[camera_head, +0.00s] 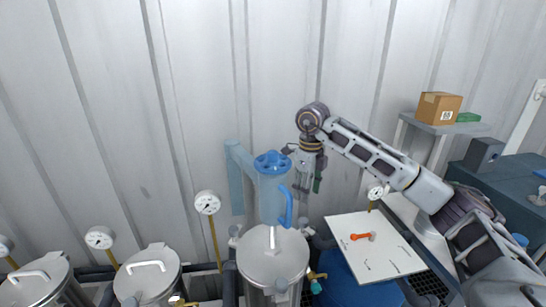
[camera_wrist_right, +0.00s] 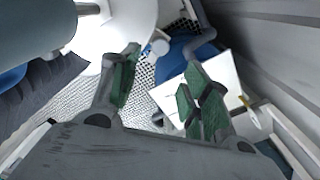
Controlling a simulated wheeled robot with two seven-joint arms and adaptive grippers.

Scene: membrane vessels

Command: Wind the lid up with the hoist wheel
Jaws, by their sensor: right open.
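The blue hoist wheel (camera_head: 272,162) sits flat on top of a pale blue hoist column (camera_head: 270,203). A bright blue curved bar (camera_head: 287,207) hangs on the column's right side. The round grey-white lid (camera_head: 273,258) with its handle lies below on the middle vessel. No gap under it can be made out. My right gripper (camera_head: 308,186) points down to the right of the wheel, apart from it. In the wrist view, its green-padded fingers (camera_wrist_right: 160,72) are spread and empty. The lid (camera_wrist_right: 125,18) shows beyond them, partly hidden. My left gripper is out of view.
Two more lidded vessels (camera_head: 148,272) and gauges (camera_head: 207,203) stand to the left. A white board (camera_head: 395,262) with an orange-handled tool (camera_head: 362,236) lies right of the lid. A cardboard box (camera_head: 438,107) stands on a shelf. The corrugated wall is close behind.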

